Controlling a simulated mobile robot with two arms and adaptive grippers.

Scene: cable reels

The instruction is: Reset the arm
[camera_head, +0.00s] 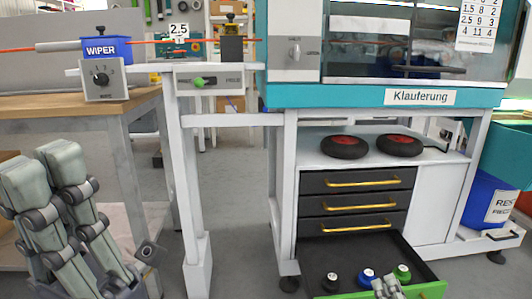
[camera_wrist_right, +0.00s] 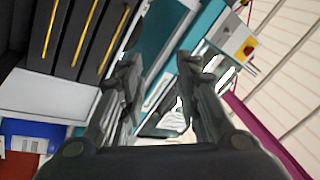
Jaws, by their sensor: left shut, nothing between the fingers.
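My left gripper (camera_head: 43,170) is at the left of the head view, fingers pointing up, side by side and shut with nothing between them. It is in front of the wooden workbench, apart from the machine. At the bottom of the head view, grey-green tips (camera_head: 388,288), which look like part of my right gripper, show over the open lower drawer, overlapping its front edge. In the right wrist view my right gripper (camera_wrist_right: 160,80) has its fingers apart, with nothing held between them. The machine's teal and grey parts lie beyond them.
A machine labelled Klauferung (camera_head: 420,97) stands ahead. Its open drawer (camera_head: 320,262) holds several small capped items. A blue WIPER box (camera_head: 105,48) and a dial sit above the workbench (camera_head: 60,105). A white post (camera_head: 190,200) stands between. A blue bin (camera_head: 480,197) is at right.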

